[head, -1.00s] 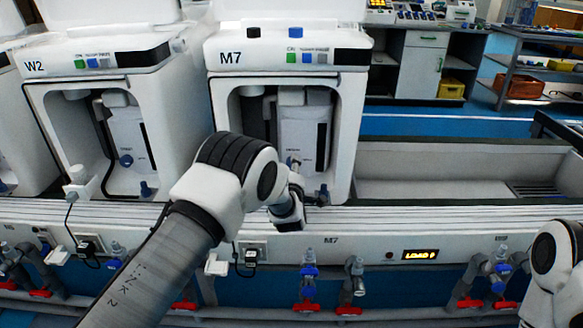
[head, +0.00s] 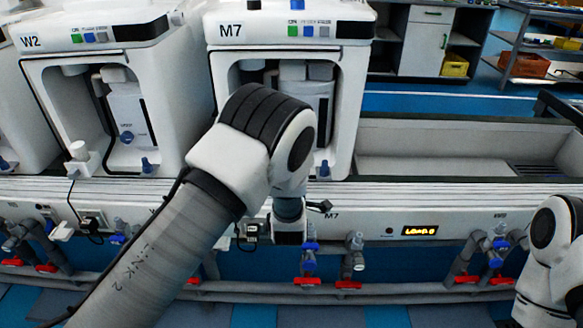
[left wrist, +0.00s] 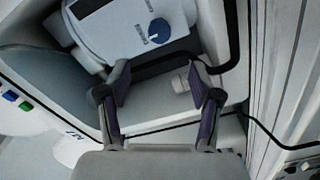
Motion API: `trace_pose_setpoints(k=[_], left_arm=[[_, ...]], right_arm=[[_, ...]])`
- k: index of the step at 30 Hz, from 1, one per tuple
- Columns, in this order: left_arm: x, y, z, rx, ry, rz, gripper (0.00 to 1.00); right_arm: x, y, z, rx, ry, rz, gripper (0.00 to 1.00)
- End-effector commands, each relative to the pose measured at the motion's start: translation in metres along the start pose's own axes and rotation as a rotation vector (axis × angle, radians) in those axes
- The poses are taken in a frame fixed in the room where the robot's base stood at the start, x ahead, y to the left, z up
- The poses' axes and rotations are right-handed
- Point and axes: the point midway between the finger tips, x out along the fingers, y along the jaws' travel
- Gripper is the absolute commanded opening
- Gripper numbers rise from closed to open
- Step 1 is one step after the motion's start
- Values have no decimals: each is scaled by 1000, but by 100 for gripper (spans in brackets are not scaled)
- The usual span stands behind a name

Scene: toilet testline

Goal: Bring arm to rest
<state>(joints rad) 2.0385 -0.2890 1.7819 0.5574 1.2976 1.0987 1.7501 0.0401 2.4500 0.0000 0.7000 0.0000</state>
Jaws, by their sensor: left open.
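My left arm (head: 240,160) reaches in from the left, in front of the machine marked M7 (head: 290,30). In the left wrist view my left gripper (left wrist: 158,80) is open, with its two fingers apart and nothing between them. Beyond the fingertips is a white unit with a blue knob (left wrist: 160,28) inside the machine's bay. In the head view the gripper's fingers are mostly hidden behind the arm; a dark fingertip shows near the front ledge. Part of my right arm (head: 555,250) shows at the right edge, its gripper out of view.
The machine marked W2 (head: 90,40) stands left of M7. An empty trough (head: 440,160) lies to the right. Blue-handled valves (head: 310,248), pipes and red handles run below the ledge.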

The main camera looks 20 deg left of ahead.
Motion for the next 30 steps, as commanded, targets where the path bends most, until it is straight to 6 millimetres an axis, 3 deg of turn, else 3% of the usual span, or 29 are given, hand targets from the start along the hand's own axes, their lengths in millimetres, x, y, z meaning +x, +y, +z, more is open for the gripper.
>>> trace_pose_setpoints(k=[4,14,17,20,23,27,30], left_arm=[[-12,0,0,0,0,1,64],[-12,0,0,-1,0,1,64],[-14,-8,0,20,-11,-19,64],[-26,-45,3,122,-70,-109,64],[-59,-112,5,313,-205,-268,64],[-141,-210,5,611,-506,-497,64],[-208,-259,1,773,-743,-609,64]], right_arm=[[0,0,0,0,0,0,0],[0,0,0,0,0,0,0],[0,0,0,0,0,0,0],[0,0,0,0,0,0,0],[0,0,0,0,0,0,0],[0,0,0,0,0,0,0],[0,0,0,0,0,0,0]])
